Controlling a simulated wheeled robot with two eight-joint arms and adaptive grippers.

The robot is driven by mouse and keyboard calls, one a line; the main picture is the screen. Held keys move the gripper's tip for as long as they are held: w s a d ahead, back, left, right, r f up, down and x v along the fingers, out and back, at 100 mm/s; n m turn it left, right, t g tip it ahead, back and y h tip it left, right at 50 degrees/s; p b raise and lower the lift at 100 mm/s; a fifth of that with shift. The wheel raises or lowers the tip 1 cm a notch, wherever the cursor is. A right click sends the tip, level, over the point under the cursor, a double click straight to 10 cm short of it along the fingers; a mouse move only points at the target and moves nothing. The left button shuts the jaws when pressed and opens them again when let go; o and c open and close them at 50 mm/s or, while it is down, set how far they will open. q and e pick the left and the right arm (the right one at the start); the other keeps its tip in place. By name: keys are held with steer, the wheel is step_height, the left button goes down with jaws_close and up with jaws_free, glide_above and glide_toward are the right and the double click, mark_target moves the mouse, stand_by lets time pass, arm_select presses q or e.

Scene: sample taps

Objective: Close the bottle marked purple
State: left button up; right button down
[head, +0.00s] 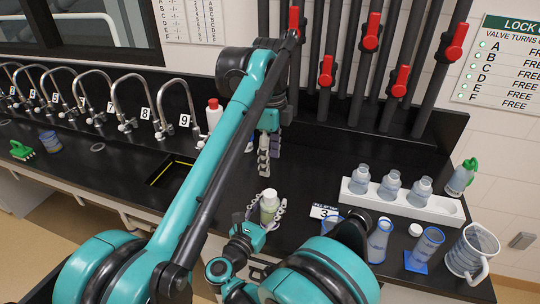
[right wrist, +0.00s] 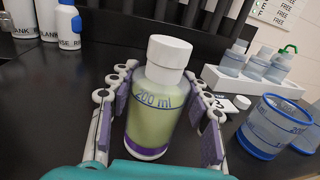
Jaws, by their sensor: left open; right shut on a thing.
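The bottle marked purple (right wrist: 150,115) is clear with yellow-green liquid, a "200 ml" mark and a purple band near its base. A white cap (right wrist: 168,52) sits on its top; I cannot tell how tight it is. My right gripper (right wrist: 160,112) is shut on the bottle, one finger on each side. In the head view the bottle (head: 269,205) looks upright near the front of the black bench. My left gripper (head: 268,153) is open and empty, pointing down farther back, apart from the bottle.
A white rack (head: 442,209) holds several bottles at right. A loose white cap (head: 415,229), blue-rimmed beakers (head: 378,240) and a jug (head: 472,252) stand in front of it. A sink (head: 172,172) and taps lie left. Red-handled valves (head: 370,32) line the back.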

arm_select(q)
steer(key=shift+r, duration=0.3)
arm_select(e)
steer(key=c, duration=0.6)
jaws_free()
steer(key=v, duration=1.2)
